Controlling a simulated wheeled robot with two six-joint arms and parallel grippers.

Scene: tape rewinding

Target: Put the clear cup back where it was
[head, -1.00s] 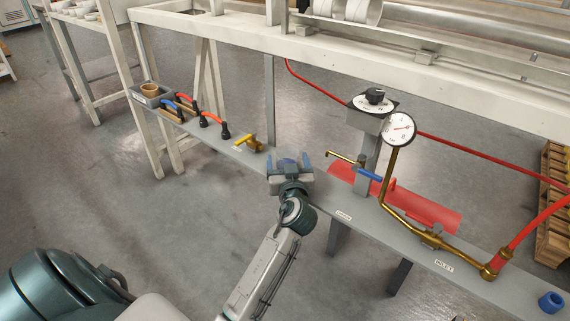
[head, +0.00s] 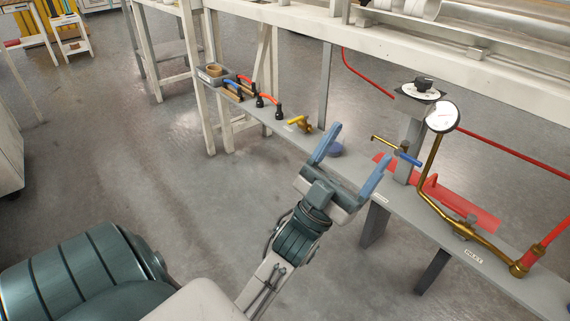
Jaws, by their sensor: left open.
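My left gripper (head: 361,142) is open, with its two blue fingers spread wide over the near side of the narrow grey bench in the head view. Nothing shows held between the fingers. A small round blue object (head: 336,149) sits on the bench just behind the left finger and is partly hidden by it; I cannot tell exactly what it is. I cannot make out a clear cup for certain. My right gripper is not in view.
The floor in front is clear.

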